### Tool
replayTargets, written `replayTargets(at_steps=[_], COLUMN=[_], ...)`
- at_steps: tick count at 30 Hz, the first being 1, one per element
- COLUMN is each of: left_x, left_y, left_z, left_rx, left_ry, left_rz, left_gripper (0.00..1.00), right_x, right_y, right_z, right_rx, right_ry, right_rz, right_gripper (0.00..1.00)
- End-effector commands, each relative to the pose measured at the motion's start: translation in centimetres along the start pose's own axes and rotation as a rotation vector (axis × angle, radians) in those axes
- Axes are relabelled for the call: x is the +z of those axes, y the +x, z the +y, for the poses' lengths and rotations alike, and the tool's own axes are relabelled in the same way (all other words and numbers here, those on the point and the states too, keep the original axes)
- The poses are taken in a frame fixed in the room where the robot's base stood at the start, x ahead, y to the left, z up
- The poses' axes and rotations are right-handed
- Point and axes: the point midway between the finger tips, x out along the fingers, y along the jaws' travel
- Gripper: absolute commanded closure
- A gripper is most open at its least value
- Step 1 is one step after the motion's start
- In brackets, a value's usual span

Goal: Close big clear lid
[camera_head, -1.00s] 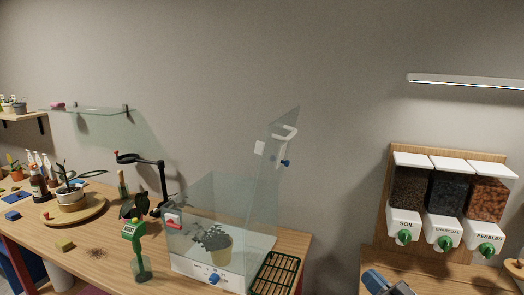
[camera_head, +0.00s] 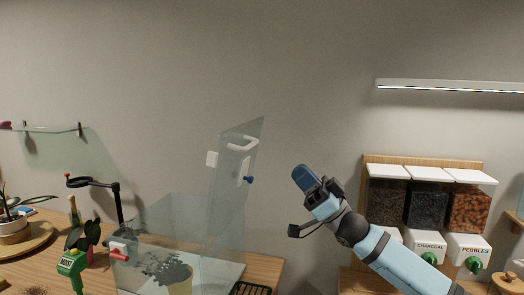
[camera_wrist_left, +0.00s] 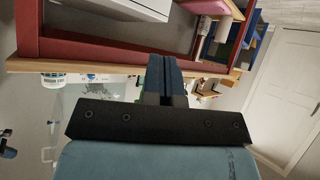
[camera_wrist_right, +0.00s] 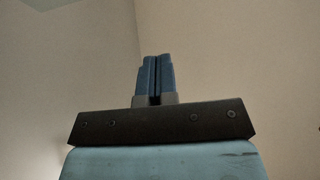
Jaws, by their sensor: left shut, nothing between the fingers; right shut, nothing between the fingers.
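The big clear lid (camera_head: 232,175) stands raised and slightly tilted at the right side of the clear box (camera_head: 175,228) on the wooden table. A white handle (camera_head: 243,143) and a blue knob (camera_head: 249,180) are on the lid. A potted plant with grey-green leaves (camera_head: 166,268) is seen through the box wall. My right gripper (camera_head: 304,177) is raised to the right of the lid, apart from it, shut and empty; its shut fingers also show in the right wrist view (camera_wrist_right: 155,78). My left gripper (camera_wrist_left: 165,75) is shut and empty, seen only in the left wrist view.
A black ring arm (camera_head: 95,185) and a green meter (camera_head: 72,263) stand left of the box. A green rack (camera_head: 250,289) lies right of it. Dispensers (camera_head: 427,205) hang on the right behind my right arm. The wall space above the lid is clear.

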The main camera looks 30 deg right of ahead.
Motion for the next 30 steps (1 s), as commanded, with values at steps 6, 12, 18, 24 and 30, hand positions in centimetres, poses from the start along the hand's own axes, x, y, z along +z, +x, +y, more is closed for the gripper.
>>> replayTargets(at_steps=[6,12,18,24,30], left_x=[-0.6,-0.6,-0.7,-0.8,-0.8], left_y=[-0.6,-0.8,-1.1,-1.1,-1.1], left_z=[-0.2,-0.3,-0.2,-0.2,-0.1], left_rx=[-0.003,-0.005,-0.005,-0.005,-0.004], left_ry=[0.016,0.023,0.026,0.027,0.027], left_rz=[0.000,0.000,0.001,0.003,0.004], left_gripper=[1.00,1.00,1.00,1.00,1.00], right_x=[-0.3,0.5,2.3,2.9,2.9], right_y=[4.3,7.4,9.0,9.3,9.3], right_z=[0.0,0.1,0.0,0.0,0.0], right_rx=[-0.001,0.002,0.001,0.002,0.001], right_ry=[-0.002,0.002,0.000,0.000,-0.001], right_rz=[0.004,0.002,0.000,-0.001,-0.001], right_gripper=[1.00,1.00,1.00,1.00,1.00])
